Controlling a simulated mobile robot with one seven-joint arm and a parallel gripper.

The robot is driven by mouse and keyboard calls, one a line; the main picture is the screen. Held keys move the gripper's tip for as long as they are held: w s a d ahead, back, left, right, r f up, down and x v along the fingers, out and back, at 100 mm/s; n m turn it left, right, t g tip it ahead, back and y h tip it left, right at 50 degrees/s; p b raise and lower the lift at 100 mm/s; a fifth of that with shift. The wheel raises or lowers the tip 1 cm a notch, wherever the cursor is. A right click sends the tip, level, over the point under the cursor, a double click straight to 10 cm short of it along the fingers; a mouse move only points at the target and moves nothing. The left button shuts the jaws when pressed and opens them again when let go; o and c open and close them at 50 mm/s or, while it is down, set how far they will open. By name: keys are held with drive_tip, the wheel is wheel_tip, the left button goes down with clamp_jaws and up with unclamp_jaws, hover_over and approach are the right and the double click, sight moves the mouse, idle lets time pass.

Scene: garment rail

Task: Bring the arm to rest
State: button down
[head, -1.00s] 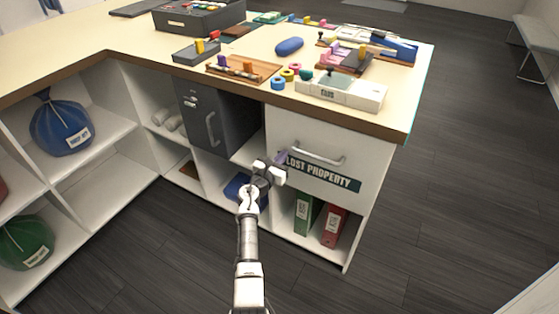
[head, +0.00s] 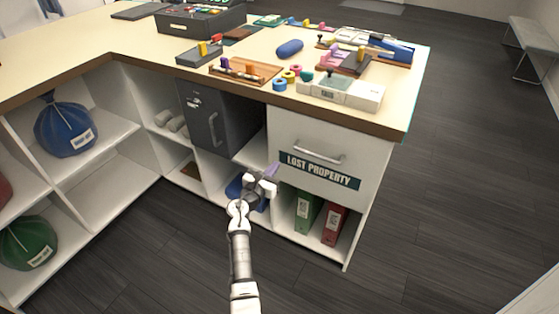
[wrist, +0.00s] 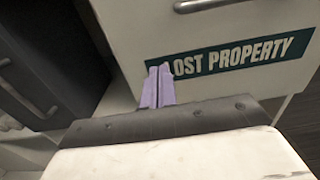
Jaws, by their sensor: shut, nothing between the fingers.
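My gripper (head: 271,171) is in front of the counter, just left of and a little below the "LOST PROPERTY" label. Its purple fingers are together with nothing between them. In the wrist view the closed purple fingertips (wrist: 158,86) overlap the left end of the label. I cannot tell the exact gap to the drawer front. My white arm reaches up from the bottom of the head view, apart from the floor.
The lost property drawer (head: 353,150) and the grey cabinet door (head: 205,119) look shut. Below the drawer stand a green binder (head: 307,211) and a red binder (head: 334,224). The counter top holds many small items. Dark floor (head: 460,190) to the right is clear.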

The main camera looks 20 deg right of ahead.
drive_tip(key=v, duration=0.6)
drive_tip(key=shift+s+a+f, duration=0.15)
drive_tip(key=shift+a, duration=0.05)
